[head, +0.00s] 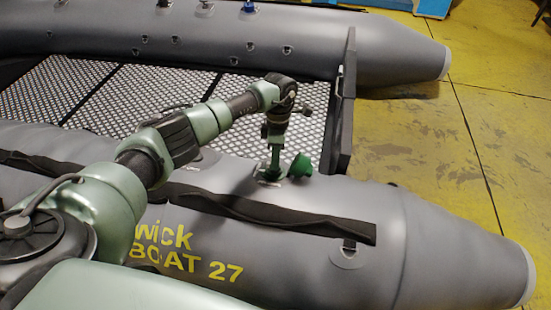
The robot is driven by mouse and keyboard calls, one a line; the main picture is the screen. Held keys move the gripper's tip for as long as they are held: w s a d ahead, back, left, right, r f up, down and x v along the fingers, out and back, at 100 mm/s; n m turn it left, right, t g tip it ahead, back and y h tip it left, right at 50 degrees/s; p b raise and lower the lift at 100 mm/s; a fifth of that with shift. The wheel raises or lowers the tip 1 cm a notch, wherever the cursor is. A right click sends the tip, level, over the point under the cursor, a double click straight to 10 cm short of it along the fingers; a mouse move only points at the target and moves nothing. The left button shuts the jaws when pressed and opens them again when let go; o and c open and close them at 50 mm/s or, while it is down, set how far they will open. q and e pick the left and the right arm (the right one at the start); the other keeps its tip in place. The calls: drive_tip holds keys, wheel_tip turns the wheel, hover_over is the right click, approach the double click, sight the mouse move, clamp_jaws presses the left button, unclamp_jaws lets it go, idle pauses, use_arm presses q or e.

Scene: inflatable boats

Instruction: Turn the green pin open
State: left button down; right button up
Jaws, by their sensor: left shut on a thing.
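My left gripper (272,168) points down onto the near grey tube (320,220) of the inflatable boat. Its fingers are shut on a small green part at the valve on top of the tube, which I take to be the green pin. The fingers hide most of it, so I cannot tell how it is turned. A rounded green piece (300,166), like a valve cap, sits just right of the fingers, beside the valve. My right gripper is not in view.
A black strap (270,212) runs along the near tube. The dark transom board (345,110) stands upright right of my gripper. The patterned deck (120,95) and far tube (330,45) lie behind. The yellow floor (490,130) at right is open.

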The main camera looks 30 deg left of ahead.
use_arm(q)
drive_tip(key=shift+r+n, duration=0.15)
drive_tip(key=shift+n, duration=0.75)
drive_tip(key=n+p, duration=0.2)
drive_tip(key=n, duration=0.4)
drive_tip(key=shift+w+a, duration=0.1)
drive_tip(key=shift+a, duration=0.05)
drive_tip(key=n+p, duration=0.3)
drive_tip(key=n, duration=0.3)
drive_tip(key=shift+a+n, duration=0.1)
drive_tip(key=shift+n, duration=1.1)
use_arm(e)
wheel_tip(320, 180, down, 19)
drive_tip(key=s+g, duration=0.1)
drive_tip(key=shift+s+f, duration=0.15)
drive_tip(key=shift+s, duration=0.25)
use_arm(q)
drive_tip(key=c, duration=1.5)
unclamp_jaws()
